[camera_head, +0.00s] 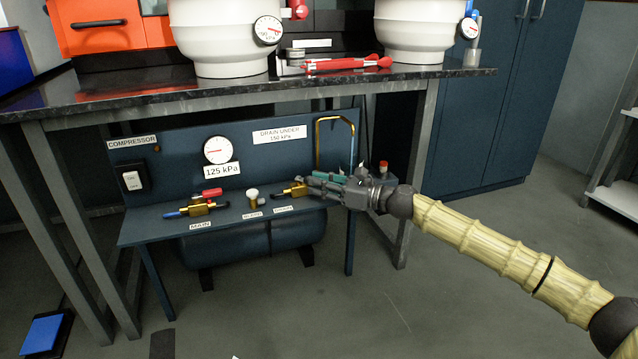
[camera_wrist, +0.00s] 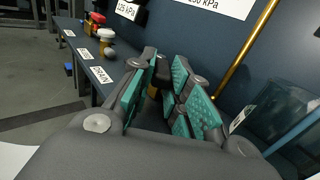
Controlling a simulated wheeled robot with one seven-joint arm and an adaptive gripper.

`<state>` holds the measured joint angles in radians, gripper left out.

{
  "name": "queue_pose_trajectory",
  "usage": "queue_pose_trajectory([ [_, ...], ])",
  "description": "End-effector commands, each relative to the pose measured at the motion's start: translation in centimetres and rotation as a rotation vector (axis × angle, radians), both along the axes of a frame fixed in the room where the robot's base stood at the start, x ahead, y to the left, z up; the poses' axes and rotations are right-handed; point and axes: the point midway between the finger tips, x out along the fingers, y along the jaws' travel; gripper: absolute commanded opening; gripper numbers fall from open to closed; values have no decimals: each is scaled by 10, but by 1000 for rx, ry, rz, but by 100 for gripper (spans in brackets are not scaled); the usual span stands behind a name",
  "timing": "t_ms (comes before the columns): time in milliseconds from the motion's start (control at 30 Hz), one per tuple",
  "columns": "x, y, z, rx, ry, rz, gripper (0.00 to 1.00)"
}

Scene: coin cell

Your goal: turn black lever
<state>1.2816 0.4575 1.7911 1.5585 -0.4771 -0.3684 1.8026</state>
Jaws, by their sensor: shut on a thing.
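My gripper (camera_head: 318,182) reaches in from the right to the brass valve (camera_head: 296,190) at the right end of the compressor shelf. Its fingers, with teal pads, are closed around the top of this valve. In the wrist view the gripper (camera_wrist: 160,95) has its pads close together, with a dark piece and a bit of brass between them. The black lever is mostly hidden by the fingers, so its angle cannot be told.
Left on the compressor shelf (camera_head: 150,232) are a white-knobbed valve (camera_head: 253,196) and a red-handled brass valve (camera_head: 205,204). A bent brass pipe (camera_head: 319,140) rises behind my gripper. The gauge (camera_head: 217,150) stands above a 125 kPa sign. A table leg (camera_head: 415,160) is close on the right.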

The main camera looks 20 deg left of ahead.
Motion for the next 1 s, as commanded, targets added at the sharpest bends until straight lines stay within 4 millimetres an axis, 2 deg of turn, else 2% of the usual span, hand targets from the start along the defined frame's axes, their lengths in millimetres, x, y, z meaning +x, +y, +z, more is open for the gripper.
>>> queue_pose_trajectory([
  [333,6,-1,1,-1,0,78,0],
  [900,6,-1,-1,-2,0,97,0],
  [933,6,-1,-1,-2,0,97,21],
  [1000,6,-1,-1,-1,0,97,34],
])
